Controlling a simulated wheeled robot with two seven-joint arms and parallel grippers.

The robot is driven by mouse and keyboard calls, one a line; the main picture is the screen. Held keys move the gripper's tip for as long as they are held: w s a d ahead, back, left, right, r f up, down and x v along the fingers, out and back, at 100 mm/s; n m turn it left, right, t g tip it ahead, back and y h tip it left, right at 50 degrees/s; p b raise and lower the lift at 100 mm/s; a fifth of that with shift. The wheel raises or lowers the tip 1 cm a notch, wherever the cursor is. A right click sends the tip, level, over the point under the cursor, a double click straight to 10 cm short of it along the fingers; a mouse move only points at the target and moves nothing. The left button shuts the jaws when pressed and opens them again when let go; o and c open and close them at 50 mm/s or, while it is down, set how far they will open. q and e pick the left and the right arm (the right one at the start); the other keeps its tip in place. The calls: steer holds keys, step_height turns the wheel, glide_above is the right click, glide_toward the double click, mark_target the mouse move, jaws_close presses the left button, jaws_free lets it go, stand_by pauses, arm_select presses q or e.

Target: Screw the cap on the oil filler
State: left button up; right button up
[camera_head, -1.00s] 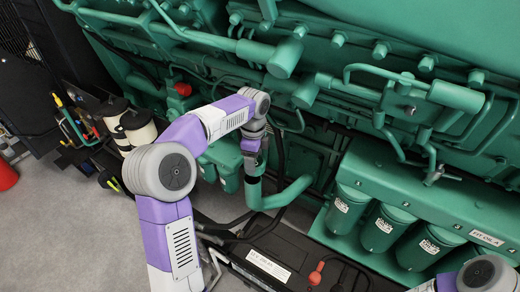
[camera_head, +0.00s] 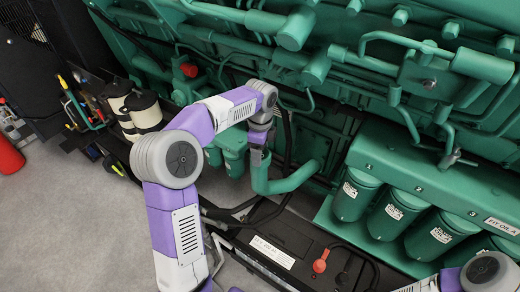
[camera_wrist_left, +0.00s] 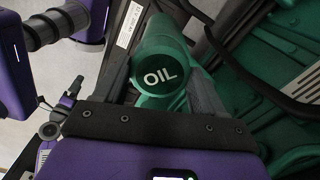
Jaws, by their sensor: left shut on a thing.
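A green cap marked OIL (camera_wrist_left: 160,77) faces the camera in the left wrist view, just beyond the dark finger edge. My left gripper (camera_head: 258,157) is shut on it, at the top of the upright green oil filler pipe (camera_head: 288,181) in the head view. The cap appears in line with the filler mouth, but the gripper hides the joint, so I cannot tell whether it is seated. In the head view the cap is hidden by the gripper and wrist. My right arm shows only at the bottom right; its gripper is out of view.
A black battery (camera_head: 292,234) with a red terminal cover (camera_head: 320,266) lies below the pipe. Green filters (camera_head: 396,213) stand to the right. The green engine (camera_head: 330,120) rises close behind the gripper. Two cream canisters (camera_head: 145,110) stand at left. Grey floor is open at lower left.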

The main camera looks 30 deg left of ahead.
arm_select(q)
steer(key=shift+a, duration=0.3)
stand_by(0.4)
steer(key=shift+s+f+p, duration=0.1)
steer(key=shift+f+p, duration=0.25)
steer(key=shift+p, duration=0.1)
stand_by(1.4)
steer(key=shift+r+m+p, duration=0.15)
steer(key=shift+m+p, duration=0.85)
steer(key=shift+m, duration=0.2)
steer(key=shift+m+p, duration=0.45)
steer(key=shift+m, duration=0.45)
steer(key=shift+f, duration=0.2)
